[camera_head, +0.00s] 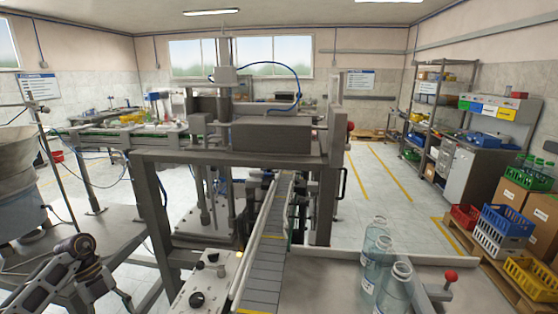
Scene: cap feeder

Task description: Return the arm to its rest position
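Part of my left arm shows in the lower left corner as grey and black links with a brownish round joint. No gripper fingers can be made out on it. My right arm and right gripper are not in view. Clear bottles (393,288) without visible caps stand close together on the grey table (455,300) at the lower right, and no gripper is at them.
A machine frame (240,158) with a conveyor (267,270) stands in the centre. A control panel (203,280) with black knobs is beside the conveyor. A large round bowl (15,155) is at the left. A red knob (450,276) rises from the table. Crates (508,222) stand at far right.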

